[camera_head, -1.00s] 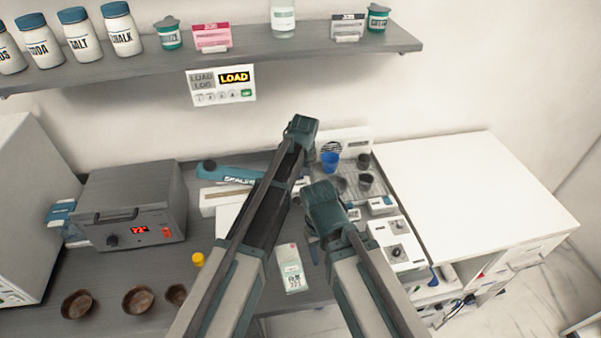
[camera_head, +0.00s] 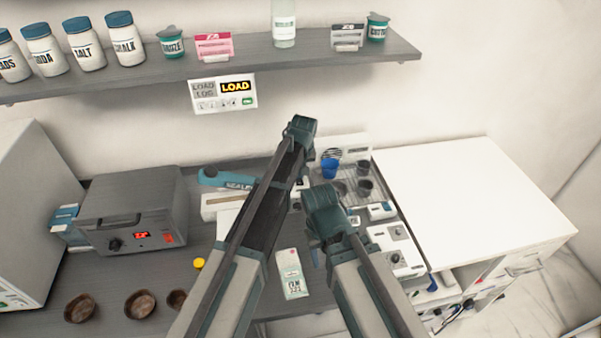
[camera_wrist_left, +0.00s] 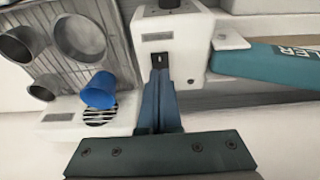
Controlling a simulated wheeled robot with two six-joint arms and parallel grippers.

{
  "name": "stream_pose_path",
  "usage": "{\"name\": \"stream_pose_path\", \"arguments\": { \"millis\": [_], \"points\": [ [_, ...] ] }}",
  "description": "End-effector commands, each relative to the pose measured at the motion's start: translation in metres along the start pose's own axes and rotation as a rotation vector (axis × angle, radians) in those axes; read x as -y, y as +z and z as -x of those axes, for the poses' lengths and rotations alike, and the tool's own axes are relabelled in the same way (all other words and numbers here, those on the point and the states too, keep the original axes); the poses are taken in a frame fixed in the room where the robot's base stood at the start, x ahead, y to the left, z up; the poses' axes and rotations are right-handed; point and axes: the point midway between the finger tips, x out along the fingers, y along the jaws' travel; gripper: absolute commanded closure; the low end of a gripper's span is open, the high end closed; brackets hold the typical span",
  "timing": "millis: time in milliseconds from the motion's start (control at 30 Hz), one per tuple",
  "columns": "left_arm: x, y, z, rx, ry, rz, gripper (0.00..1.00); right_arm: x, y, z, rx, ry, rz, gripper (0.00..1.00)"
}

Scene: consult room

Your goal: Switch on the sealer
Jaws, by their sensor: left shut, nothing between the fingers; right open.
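The sealer (camera_head: 226,179) has a teal lever arm over a white base and stands at the back of the counter, partly hidden by my left arm. In the left wrist view its teal arm (camera_wrist_left: 272,65) is at the right, joined to a white housing (camera_wrist_left: 194,45) with a dark switch-like slot (camera_wrist_left: 160,62) on its face. My left gripper (camera_wrist_left: 164,92) is shut and empty, its fingertips close to that slot; contact cannot be told. In the head view my left gripper (camera_head: 301,134) hides its own tips. My right gripper (camera_head: 322,225) is open and empty above the counter.
A blue cup (camera_head: 329,168) and dark cups (camera_head: 364,187) stand on a rack right of the sealer. A grey heater box (camera_head: 130,207), brown bowls (camera_head: 140,304) and a small carton (camera_head: 292,274) are on the counter. A shelf (camera_head: 220,70) hangs above.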

Motion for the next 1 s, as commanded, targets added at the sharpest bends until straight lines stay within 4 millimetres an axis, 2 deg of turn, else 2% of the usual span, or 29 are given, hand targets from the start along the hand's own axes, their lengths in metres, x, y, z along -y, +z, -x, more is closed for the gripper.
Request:
{"name": "stream_pose_path", "arguments": {
  "millis": [33, 267, 700, 833, 1000],
  "points": [
    [0.001, -0.002, 0.009, 0.000, 0.000, 0.000, 1.00, -0.001, 0.001, 0.009, 0.000, 0.000, -0.001, 0.50],
    [0.009, -0.009, 0.040, 0.000, 0.000, 0.001, 1.00, -0.004, 0.002, 0.041, 0.000, -0.001, -0.007, 0.50],
    [0.009, 0.011, 0.113, 0.000, 0.000, 0.000, 1.00, -0.010, 0.007, 0.106, 0.001, -0.003, -0.012, 0.50],
    [0.008, 0.015, 0.124, 0.000, 0.000, 0.000, 1.00, -0.011, 0.007, 0.117, 0.002, -0.003, -0.010, 0.50],
    [0.008, 0.017, 0.127, 0.000, 0.000, 0.000, 1.00, -0.011, 0.007, 0.119, 0.002, -0.003, -0.010, 0.50]
  ]
}}
